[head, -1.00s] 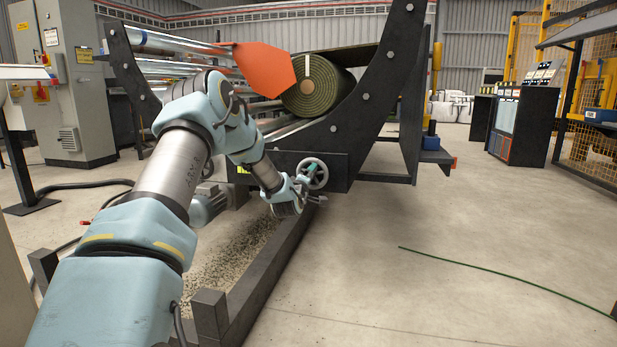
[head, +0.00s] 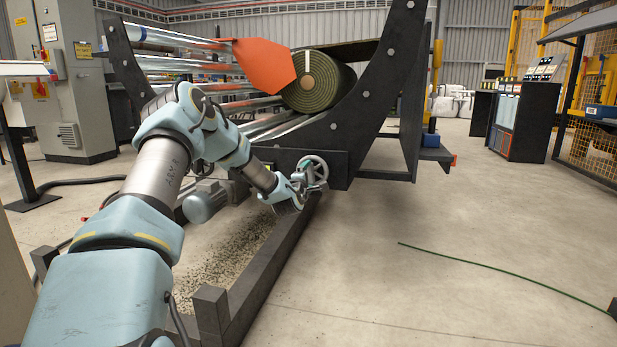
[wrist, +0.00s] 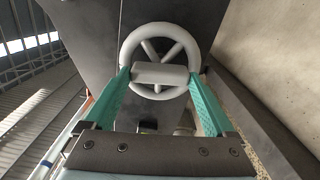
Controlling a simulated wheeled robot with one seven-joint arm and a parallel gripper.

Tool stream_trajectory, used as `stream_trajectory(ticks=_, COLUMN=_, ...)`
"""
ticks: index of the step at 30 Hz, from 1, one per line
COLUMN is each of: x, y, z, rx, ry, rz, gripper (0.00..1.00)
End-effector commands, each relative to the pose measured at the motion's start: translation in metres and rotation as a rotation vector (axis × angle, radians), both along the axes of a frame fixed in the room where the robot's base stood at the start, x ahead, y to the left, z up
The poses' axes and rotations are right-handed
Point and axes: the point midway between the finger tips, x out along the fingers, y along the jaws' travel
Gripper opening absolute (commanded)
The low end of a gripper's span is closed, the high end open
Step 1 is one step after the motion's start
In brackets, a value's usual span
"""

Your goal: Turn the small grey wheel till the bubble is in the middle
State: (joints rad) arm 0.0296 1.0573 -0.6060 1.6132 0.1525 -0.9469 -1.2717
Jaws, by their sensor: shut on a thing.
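The small grey wheel (head: 313,169) is mounted on the dark frame of the turf roll machine; it has a round rim and spokes. In the wrist view the wheel (wrist: 177,48) fills the upper middle, with a grey handle bar across its lower part. My gripper (wrist: 159,78) is shut on this bar, with one teal finger at each end of it. In the head view my gripper (head: 301,187) is small at the wheel, and its fingers are hard to make out. I cannot see the bubble in either view.
A green turf roll (head: 319,82) lies on the machine above the wheel, beside an orange plate (head: 262,66). A dark floor beam (head: 265,270) runs below my arm. A green hose (head: 500,272) lies on the open floor at right.

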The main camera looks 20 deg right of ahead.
Motion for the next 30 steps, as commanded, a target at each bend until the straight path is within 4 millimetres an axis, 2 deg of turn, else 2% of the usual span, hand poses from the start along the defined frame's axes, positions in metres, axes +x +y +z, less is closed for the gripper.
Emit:
stream_trajectory(ticks=10, x=0.000, y=0.001, z=-0.001, rx=0.000, ry=0.002, rz=0.001, gripper=0.34)
stream_trajectory(ticks=11, x=0.000, y=0.001, z=-0.001, rx=0.000, ry=0.002, rz=0.001, gripper=0.93)
stream_trajectory(ticks=13, x=0.000, y=0.001, z=-0.001, rx=0.000, ry=0.002, rz=0.001, gripper=1.00)
stream_trajectory(ticks=23, x=-0.005, y=0.003, z=0.000, rx=0.000, ry=0.002, rz=0.000, gripper=1.00)
stream_trajectory(ticks=26, x=-0.015, y=0.009, z=0.001, rx=0.001, ry=0.003, rz=0.001, gripper=1.00)
stream_trajectory(ticks=30, x=-0.039, y=0.022, z=0.002, rx=0.001, ry=0.005, rz=-0.001, gripper=1.00)
